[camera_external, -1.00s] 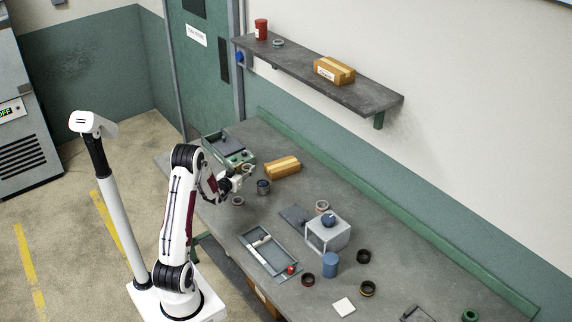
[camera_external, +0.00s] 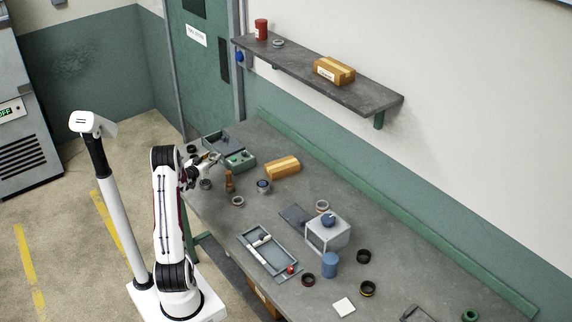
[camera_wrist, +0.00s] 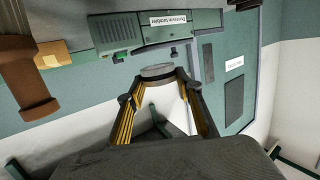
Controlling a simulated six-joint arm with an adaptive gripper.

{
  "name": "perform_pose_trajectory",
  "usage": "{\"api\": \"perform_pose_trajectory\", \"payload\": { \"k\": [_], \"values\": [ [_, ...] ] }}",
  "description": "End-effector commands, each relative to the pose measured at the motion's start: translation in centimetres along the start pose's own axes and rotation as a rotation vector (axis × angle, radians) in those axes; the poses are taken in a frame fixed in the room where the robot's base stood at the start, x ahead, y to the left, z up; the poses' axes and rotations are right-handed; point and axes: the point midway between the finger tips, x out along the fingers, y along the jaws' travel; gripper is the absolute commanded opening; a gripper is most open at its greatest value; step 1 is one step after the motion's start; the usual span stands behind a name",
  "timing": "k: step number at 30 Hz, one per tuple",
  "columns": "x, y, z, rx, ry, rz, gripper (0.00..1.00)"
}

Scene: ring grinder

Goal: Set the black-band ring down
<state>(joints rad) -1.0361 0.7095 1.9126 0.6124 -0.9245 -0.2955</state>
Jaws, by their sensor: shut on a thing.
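My gripper (camera_external: 208,160) is near the left end of the bench, beside the green tumbler. In the wrist view my gripper (camera_wrist: 160,88) has its yellow-lined fingers closed on the sides of a grey ring (camera_wrist: 157,71), which is held at the tips. In the external view the ring is too small to tell clearly from the fingertips.
The green tumbler (camera_external: 240,160) is close by, labelled in the wrist view (camera_wrist: 145,33). A brown cylinder (camera_external: 229,181) stands near my gripper. A grey ring (camera_external: 205,184), another ring (camera_external: 238,201) and a cardboard box (camera_external: 283,168) are nearby. The bench's middle holds a grey tray (camera_external: 247,239).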

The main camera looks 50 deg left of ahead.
Motion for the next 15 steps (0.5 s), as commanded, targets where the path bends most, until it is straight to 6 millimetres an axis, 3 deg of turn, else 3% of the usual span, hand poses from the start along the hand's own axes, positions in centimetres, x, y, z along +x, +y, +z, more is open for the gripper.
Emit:
{"api": "perform_pose_trajectory", "payload": {
  "k": [9,15],
  "values": [
    [-0.8,-8.3,0.2,0.002,0.001,-0.001,0.11],
    [-1.1,-11.7,0.3,0.010,0.000,0.036,0.11]
  ]
}}
